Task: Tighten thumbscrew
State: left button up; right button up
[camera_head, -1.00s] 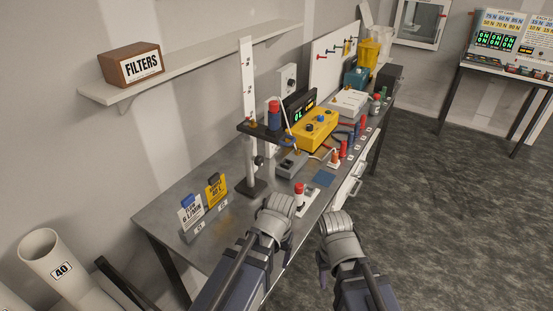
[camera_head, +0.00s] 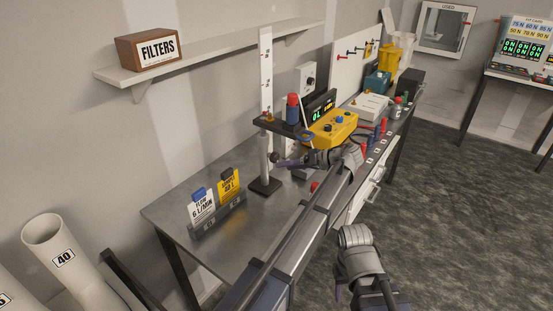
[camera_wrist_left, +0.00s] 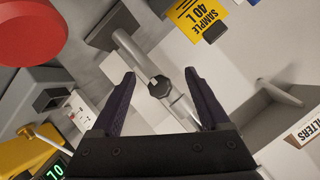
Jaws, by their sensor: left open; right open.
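The thumbscrew is a dark lobed knob (camera_wrist_left: 159,87) on the grey post of the stand (camera_head: 265,110). In the left wrist view it appears between the two dark fingers of my left gripper (camera_wrist_left: 160,74), with clear gaps on both sides. In the head view my left gripper (camera_head: 288,161) reaches across the bench with its fingers pointing left at the knob (camera_head: 274,157). It is open and holds nothing; I cannot tell how far the knob is along the fingers. My right gripper (camera_head: 340,287) is open and empty, off the bench's front side.
Flow and sample cards (camera_head: 216,205) stand at the left. The bench (camera_head: 178,212) is bare near its left end.

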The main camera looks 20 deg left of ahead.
aim_at(278, 157)
pick_arm(q)
jog(key=shift+w+d+r+n+y+b, duration=0.1)
jog(key=shift+w+r+n+y+b, duration=0.1)
jog(key=shift+w+r+n+y, duration=0.3)
jog(key=shift+w+d+r+n+y+b, duration=0.15)
jog(key=shift+w+r, duration=0.3)
jog(key=shift+w, duration=0.45)
jog(key=b+x, duration=0.2)
jog(key=x, duration=0.4)
jog(key=shift+w+a, duration=0.1)
jog(key=shift+a, duration=0.2)
jog(key=shift+r, duration=0.1)
grip_shut()
